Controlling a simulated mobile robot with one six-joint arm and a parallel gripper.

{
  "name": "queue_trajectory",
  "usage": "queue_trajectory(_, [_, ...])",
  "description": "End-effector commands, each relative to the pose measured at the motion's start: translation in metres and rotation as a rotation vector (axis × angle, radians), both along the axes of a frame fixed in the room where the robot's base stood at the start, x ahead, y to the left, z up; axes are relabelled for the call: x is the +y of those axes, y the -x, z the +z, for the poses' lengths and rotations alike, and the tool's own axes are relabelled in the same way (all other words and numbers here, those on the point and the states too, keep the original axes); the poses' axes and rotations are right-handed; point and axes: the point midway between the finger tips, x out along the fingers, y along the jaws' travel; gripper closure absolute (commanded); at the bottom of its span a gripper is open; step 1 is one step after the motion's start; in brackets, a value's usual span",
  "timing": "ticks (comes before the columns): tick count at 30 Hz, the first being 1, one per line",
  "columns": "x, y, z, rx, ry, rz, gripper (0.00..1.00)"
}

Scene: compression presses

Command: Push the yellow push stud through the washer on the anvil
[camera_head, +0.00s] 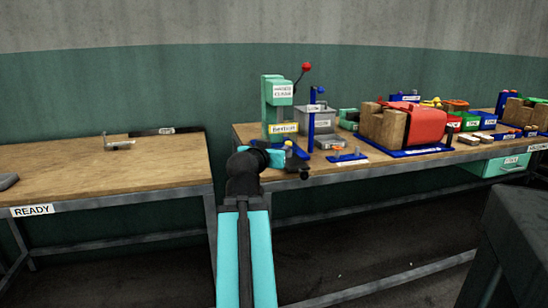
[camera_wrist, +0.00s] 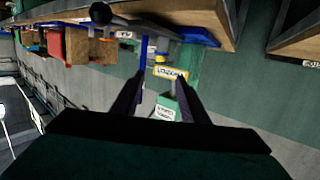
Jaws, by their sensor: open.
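A green press (camera_head: 279,92) with a red-knobbed lever (camera_head: 306,67) stands at the left end of the right bench; it also shows upside down in the wrist view (camera_wrist: 192,62). It bears a yellow label (camera_head: 283,128). My gripper (camera_head: 297,158) is at the bench's front edge, just in front of the press. In the wrist view my gripper (camera_wrist: 157,84) has its fingers apart with nothing seen between them. A small yellow spot (camera_wrist: 160,58) near the press might be the push stud; I cannot tell. The washer and anvil cannot be made out.
A blue post (camera_head: 311,120) stands just right of the press. A blue tray (camera_head: 346,159) with small parts lies at the bench front. The left bench (camera_head: 80,175) is mostly clear, with a gap between benches.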

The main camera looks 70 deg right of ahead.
Motion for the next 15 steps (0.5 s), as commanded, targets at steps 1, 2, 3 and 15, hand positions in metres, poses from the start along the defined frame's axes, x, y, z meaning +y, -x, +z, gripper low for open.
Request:
queue_trajectory(1, [0.002,0.000,-0.003,-0.001,0.001,0.001,0.60])
queue_trajectory(2, [0.004,0.000,-0.003,-0.001,0.001,0.001,0.60])
queue_trajectory(3, [0.005,0.000,-0.002,-0.001,0.001,0.001,0.60])
queue_trajectory(15, [0.019,0.002,0.001,0.000,0.000,0.000,0.60])
